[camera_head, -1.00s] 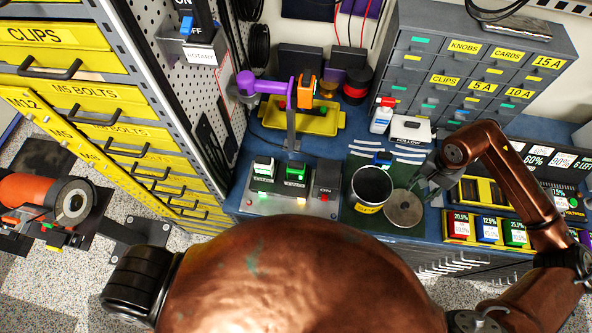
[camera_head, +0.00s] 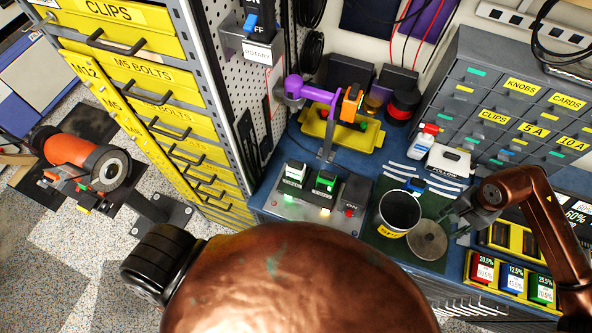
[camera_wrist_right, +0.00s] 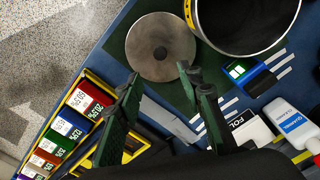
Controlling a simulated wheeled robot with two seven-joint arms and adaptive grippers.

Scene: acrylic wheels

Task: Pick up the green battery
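A green battery (camera_head: 541,288) with a white label stands in a yellow rack at the right, beside a blue one and a red one. In the right wrist view the green battery (camera_wrist_right: 57,144) is at the left, beyond the blue one. My right gripper (camera_head: 452,214) hangs above the bench near the metal disc, left of and behind the rack. In the wrist view its two fingers (camera_wrist_right: 164,84) are spread, with nothing between them. It is apart from the green battery. My left gripper is not in view.
A grey metal disc (camera_head: 427,241) and an open can (camera_head: 399,213) stand close to my right gripper. A switch box (camera_head: 318,201) with a green and a white block is left of them. The drawer cabinet (camera_head: 521,95) stands behind, a yellow cabinet (camera_head: 150,90) at left.

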